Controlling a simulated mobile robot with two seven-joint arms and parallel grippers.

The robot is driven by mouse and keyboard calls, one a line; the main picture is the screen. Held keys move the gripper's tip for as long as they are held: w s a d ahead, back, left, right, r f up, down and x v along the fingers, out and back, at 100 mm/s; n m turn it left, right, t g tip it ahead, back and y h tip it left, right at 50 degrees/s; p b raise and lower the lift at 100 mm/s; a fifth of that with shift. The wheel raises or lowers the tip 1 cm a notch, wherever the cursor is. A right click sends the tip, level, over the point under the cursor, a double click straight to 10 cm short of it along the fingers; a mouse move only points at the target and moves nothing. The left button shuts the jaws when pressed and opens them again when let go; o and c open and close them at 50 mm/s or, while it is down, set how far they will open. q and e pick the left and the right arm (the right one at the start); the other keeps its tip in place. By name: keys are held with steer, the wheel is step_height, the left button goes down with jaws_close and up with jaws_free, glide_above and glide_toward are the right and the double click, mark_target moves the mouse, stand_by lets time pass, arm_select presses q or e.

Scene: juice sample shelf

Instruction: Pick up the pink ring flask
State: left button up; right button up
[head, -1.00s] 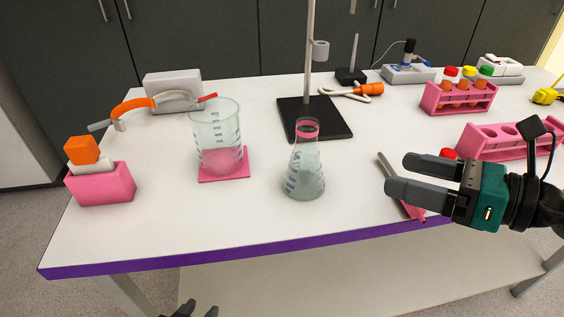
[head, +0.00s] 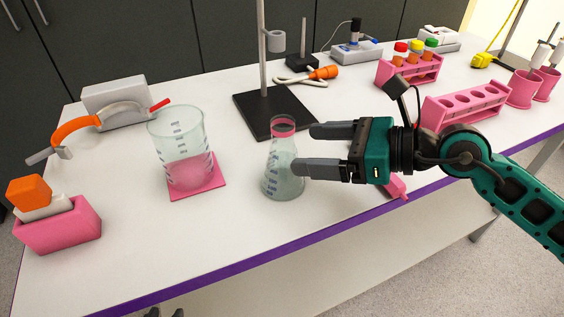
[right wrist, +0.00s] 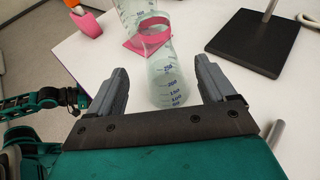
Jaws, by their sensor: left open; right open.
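The pink ring flask (head: 284,178) is a clear conical flask with a pink band at its neck. It stands upright on the white table. My right gripper (head: 303,149) is open, its fingers pointing left at the flask, with the lower fingertip overlapping the flask's right edge in the head view. In the right wrist view the flask (right wrist: 168,84) shows between the two open fingers (right wrist: 160,76); I cannot tell whether either touches it. My left gripper (head: 164,313) barely shows at the bottom edge of the head view, below the table edge.
A beaker (head: 178,135) on a pink mat (head: 208,187) stands left of the flask. A black stand base (head: 245,108) with a pole is behind it. Pink racks (head: 465,106) are at right, a pink box (head: 60,229) at left. The table front between is clear.

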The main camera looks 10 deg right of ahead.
mark_target(295, 148)
steer(key=shift+x, duration=1.55)
steer(key=p+x, duration=0.1)
steer(key=x, duration=0.4)
steer(key=shift+f, duration=0.2)
arm_select(q)
steer(key=shift+s+a+r, duration=0.1)
steer(key=shift+a+r, duration=0.15)
steer(key=shift+r, duration=0.15)
arm_select(e)
steer(key=c, duration=1.3)
arm_select(q)
steer(key=shift+r, duration=0.1)
arm_select(e)
steer(key=shift+r, duration=0.2)
